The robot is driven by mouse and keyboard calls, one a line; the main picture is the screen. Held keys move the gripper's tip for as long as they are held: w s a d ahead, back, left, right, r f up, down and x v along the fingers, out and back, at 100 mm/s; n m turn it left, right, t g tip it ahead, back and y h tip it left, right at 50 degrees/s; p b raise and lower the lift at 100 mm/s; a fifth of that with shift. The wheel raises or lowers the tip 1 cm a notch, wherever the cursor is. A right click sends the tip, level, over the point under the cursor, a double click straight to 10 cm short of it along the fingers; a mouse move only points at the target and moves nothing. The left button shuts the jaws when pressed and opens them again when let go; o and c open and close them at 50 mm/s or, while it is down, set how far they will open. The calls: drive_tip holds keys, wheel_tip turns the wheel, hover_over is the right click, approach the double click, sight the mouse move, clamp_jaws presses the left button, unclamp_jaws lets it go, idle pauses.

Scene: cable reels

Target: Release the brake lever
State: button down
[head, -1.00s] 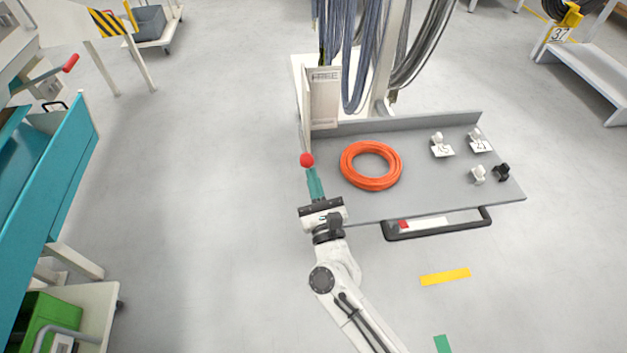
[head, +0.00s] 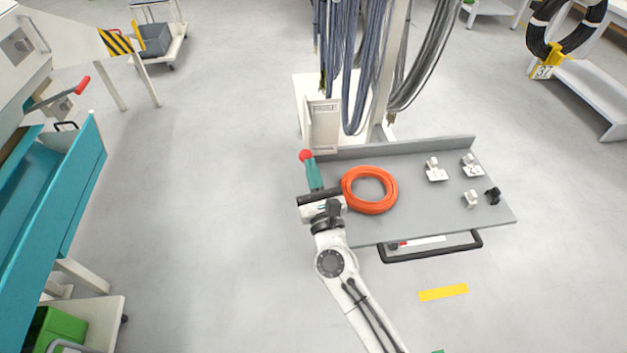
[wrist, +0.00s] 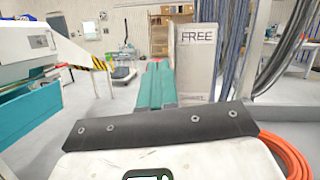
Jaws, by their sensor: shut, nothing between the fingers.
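The brake lever's red ball knob (head: 306,155) is at the left side of the cart, just in front of the white panel marked FREE (head: 324,122). My gripper (head: 312,164) is shut, its teal fingers pointing away from me. Its tips are right at the knob and appear to touch it. In the wrist view, the shut fingers (wrist: 155,72) point at the left edge of the FREE panel (wrist: 196,55), with a little red at their tips. The lever's rod is mostly hidden.
An orange cable coil (head: 346,190) lies on the grey cart bed (head: 415,215), close right of my gripper. Small white and black fittings (head: 471,199) sit further right. A teal bench (head: 75,190) stands left, with clear floor between.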

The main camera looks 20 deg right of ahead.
sight(310, 152)
drive_tip(key=shift+w+d+r+p, duration=0.2)
drive_tip(key=shift+w+r+p, duration=0.2)
drive_tip(key=shift+w+r, duration=0.35)
drive_tip(key=shift+w+d+r+p, duration=0.15)
drive_tip(key=shift+w+r+p, duration=0.2)
drive_tip(key=shift+w+r, duration=0.35)
drive_tip(key=shift+s+r, duration=0.1)
